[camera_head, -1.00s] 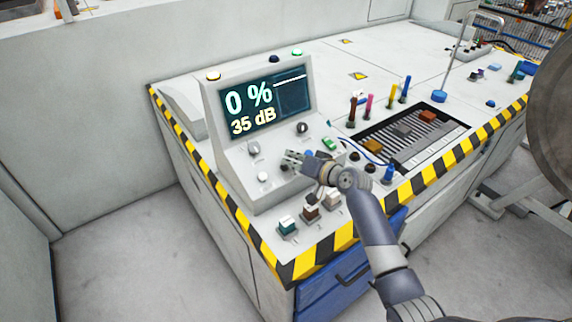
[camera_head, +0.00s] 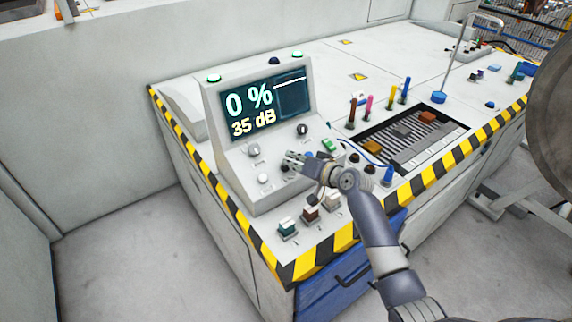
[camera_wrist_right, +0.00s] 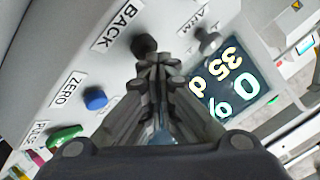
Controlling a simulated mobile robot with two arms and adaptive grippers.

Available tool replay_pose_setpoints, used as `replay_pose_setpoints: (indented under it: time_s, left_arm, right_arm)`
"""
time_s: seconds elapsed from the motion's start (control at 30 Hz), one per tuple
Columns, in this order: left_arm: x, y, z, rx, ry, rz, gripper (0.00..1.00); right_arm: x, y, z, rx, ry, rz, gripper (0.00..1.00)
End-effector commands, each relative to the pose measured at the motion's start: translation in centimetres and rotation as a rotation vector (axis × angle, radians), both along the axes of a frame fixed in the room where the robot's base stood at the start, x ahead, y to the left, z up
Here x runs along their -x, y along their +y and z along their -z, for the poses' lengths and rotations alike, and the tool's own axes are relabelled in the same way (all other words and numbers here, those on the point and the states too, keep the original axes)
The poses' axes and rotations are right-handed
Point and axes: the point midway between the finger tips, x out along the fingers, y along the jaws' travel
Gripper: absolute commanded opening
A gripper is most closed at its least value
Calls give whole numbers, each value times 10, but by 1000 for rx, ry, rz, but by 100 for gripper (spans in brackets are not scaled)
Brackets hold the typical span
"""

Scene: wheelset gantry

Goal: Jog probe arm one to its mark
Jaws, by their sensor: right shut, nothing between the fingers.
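The grey console (camera_head: 230,178) has a screen (camera_head: 265,103) reading "0 %" and "35 dB". My right gripper (camera_head: 292,159) is shut and empty over its sloped button panel. In the right wrist view my closed fingertips (camera_wrist_right: 158,62) are at or just in front of a black button (camera_wrist_right: 143,44), labelled BACK; I cannot tell if they touch. A blue button (camera_wrist_right: 95,98) labelled ZERO and a green button (camera_wrist_right: 65,136) labelled PULSE are to the left. Which part is probe arm one I cannot tell. My left gripper is not in view.
A slatted tray (camera_head: 418,147), coloured upright handles (camera_head: 370,103) and a blue-based stand (camera_head: 438,96) are to the right. The bench's back surface is mostly clear.

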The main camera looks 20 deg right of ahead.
Motion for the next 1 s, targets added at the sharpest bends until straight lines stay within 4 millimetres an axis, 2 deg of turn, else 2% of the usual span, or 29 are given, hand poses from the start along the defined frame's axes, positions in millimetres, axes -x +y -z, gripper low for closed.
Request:
replay_pose_setpoints:
  time_s: [0.13, 0.57, 1.0]
  left_arm:
    - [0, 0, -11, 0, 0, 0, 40]
    - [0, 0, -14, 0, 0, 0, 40]
    - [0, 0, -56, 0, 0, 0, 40]
  right_arm:
    - [3, -2, -11, 0, -1, 1, 0]
    - [5, -2, -13, -1, -1, 0, 0]
    - [20, -8, -52, 0, -2, 0, 0]
